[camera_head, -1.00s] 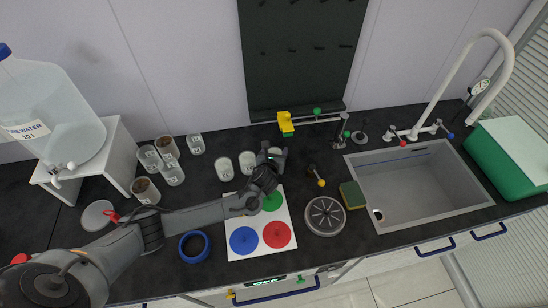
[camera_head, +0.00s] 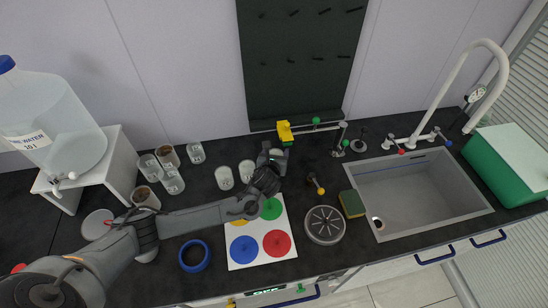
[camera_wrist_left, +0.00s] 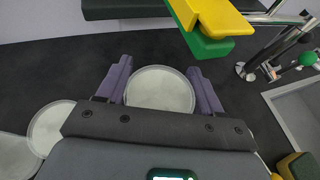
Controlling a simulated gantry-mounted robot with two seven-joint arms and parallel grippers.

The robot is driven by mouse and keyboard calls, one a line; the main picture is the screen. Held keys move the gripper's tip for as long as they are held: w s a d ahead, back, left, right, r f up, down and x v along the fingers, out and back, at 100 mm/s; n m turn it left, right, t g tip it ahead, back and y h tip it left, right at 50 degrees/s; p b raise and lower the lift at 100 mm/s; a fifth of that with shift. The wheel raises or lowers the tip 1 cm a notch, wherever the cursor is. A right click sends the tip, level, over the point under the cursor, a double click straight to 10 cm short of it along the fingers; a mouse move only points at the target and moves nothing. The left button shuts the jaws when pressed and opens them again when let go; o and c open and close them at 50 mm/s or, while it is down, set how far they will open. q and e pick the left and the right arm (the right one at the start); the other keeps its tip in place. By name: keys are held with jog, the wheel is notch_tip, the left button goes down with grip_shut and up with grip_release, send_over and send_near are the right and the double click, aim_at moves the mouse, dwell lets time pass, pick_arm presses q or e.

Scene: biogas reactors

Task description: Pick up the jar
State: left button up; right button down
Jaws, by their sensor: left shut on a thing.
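My left gripper (camera_head: 274,156) is at the far side of the counter, behind the coloured-dot mat. In the left wrist view its two purple-grey fingers (camera_wrist_left: 160,72) are on either side of a round, pale-lidded jar (camera_wrist_left: 160,91), shut on it. In the head view the gripper mostly hides this jar. Two similar white-lidded jars (camera_head: 224,178) (camera_head: 247,171) stand just left of the gripper. My right gripper is not in view.
Several glass jars (camera_head: 168,157) stand further left, near the water tank (camera_head: 50,115). A yellow-and-green object (camera_head: 285,133) is just behind the gripper. The mat (camera_head: 240,219), round grey device (camera_head: 325,225), sponge (camera_head: 352,204) and sink (camera_head: 420,190) lie in front and right.

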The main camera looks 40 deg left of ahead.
pick_arm(q)
jog(key=d+r+p, duration=0.3)
jog(key=d+r, duration=0.4)
jog(key=d, duration=0.4)
notch_tip(320, 180, up, 11)
jog(key=p, duration=1.7)
jog(key=shift+s, duration=0.2)
jog(key=shift+r, duration=0.1)
